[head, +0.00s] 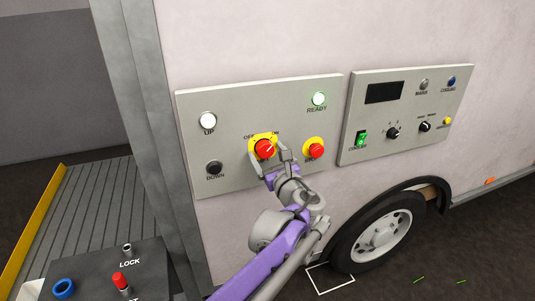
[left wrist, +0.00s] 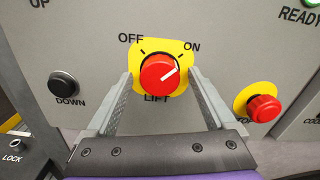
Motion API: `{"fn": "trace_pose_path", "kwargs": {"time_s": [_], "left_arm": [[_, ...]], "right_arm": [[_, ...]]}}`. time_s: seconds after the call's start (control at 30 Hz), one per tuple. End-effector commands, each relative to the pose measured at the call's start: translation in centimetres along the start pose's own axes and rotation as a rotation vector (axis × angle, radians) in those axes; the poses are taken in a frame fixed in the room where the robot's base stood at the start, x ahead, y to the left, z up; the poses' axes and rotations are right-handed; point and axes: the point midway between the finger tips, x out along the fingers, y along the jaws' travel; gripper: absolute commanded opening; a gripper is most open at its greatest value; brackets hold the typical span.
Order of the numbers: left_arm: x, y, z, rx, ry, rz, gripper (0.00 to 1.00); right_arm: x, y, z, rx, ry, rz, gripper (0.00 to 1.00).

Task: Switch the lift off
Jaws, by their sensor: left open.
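The lift switch is a red rotary knob (head: 264,149) on a yellow plate, marked OFF at its upper left and ON at its upper right. In the left wrist view the knob (left wrist: 159,72) has a white pointer line aimed up and right, toward ON. My left gripper (head: 271,162) is open in front of the panel. In the left wrist view its two fingers (left wrist: 160,92) stand on either side of the knob's lower part; I cannot tell whether they touch it. My right gripper is not in view.
On the same grey panel (head: 230,108) are a white UP button (head: 208,120), a black DOWN button (head: 214,168) and a red stop button (head: 316,150) close right of the gripper. A cooler panel (head: 405,100) sits further right. A pedestal (head: 90,275) stands lower left.

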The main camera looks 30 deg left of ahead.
Motion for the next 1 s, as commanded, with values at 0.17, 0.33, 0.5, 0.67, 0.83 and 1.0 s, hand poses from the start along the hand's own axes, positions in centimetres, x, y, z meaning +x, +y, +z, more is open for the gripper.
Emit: {"fn": "trace_pose_path", "kwargs": {"time_s": [0.17,0.33,0.5,0.67,0.83,1.0], "left_arm": [[0.02,0.00,0.00,0.000,0.000,0.000,0.89],[0.01,0.00,0.00,-0.001,0.000,0.000,0.65],[0.00,0.00,0.00,-0.001,0.000,0.000,0.35],[-0.01,0.00,-0.01,-0.001,0.000,0.000,0.06],[-0.01,0.00,0.01,-0.007,0.001,0.000,0.03],[-0.01,-0.02,0.07,-0.047,0.000,0.000,0.03]], "right_arm": [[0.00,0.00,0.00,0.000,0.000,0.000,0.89],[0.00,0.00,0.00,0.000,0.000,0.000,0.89],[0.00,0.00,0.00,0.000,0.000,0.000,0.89],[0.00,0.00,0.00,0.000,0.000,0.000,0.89],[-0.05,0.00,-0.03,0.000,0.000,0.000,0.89],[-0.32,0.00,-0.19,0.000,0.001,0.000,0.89]]}}
